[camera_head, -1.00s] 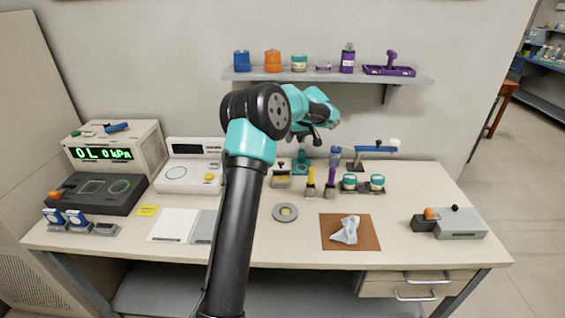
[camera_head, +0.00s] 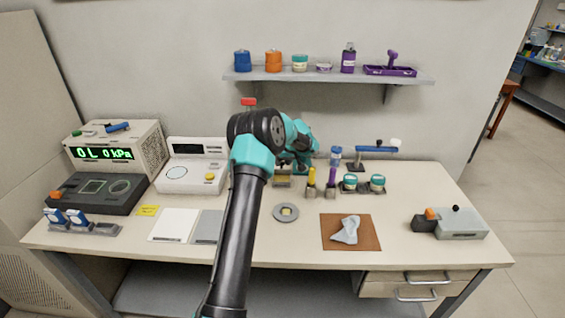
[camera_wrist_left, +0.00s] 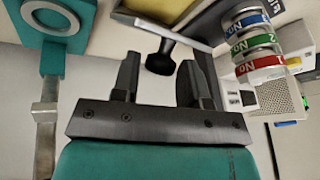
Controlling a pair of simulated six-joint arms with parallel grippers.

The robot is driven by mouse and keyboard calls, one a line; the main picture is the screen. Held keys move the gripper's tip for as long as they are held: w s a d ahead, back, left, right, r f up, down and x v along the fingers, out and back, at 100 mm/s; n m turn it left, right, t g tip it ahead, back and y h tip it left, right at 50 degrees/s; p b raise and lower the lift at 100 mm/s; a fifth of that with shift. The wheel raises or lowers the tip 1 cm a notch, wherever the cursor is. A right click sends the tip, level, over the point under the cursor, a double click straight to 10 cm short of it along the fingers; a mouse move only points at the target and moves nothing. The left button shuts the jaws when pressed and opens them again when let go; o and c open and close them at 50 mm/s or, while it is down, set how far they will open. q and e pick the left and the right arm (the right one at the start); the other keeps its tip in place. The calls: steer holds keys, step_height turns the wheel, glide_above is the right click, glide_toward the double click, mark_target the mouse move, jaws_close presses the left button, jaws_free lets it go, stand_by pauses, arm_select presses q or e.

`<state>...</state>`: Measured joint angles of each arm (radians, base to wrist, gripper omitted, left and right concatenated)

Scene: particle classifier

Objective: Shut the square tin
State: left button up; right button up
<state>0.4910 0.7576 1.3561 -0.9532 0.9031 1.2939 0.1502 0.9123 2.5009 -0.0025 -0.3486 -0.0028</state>
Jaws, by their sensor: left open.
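The square tin (camera_head: 283,182) stands at the back middle of the bench, partly hidden by my left arm in the head view. In the left wrist view its yellow inside (camera_wrist_left: 152,9) shows at the top, so it is open. Its pale lid (camera_wrist_left: 178,29) appears nearly edge-on there, with a black knob (camera_wrist_left: 160,60) sticking out towards my gripper. My left gripper (camera_wrist_left: 160,68) is open, and the knob appears between or just beyond its fingertips. I cannot tell whether they touch it. My right gripper is not in view.
A teal stand with a ring (camera_wrist_left: 55,16) is close on the left in the wrist view. A stack of labelled discs (camera_wrist_left: 252,42) is close on the right. Yellow and purple handled tools (camera_head: 311,182) stand right of the tin. A grey round dish (camera_head: 286,212) lies in front.

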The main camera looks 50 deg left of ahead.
arm_select(q)
steer(key=shift+a+f, duration=0.1)
steer(key=shift+f, duration=0.1)
jaws_close()
stand_by(0.3)
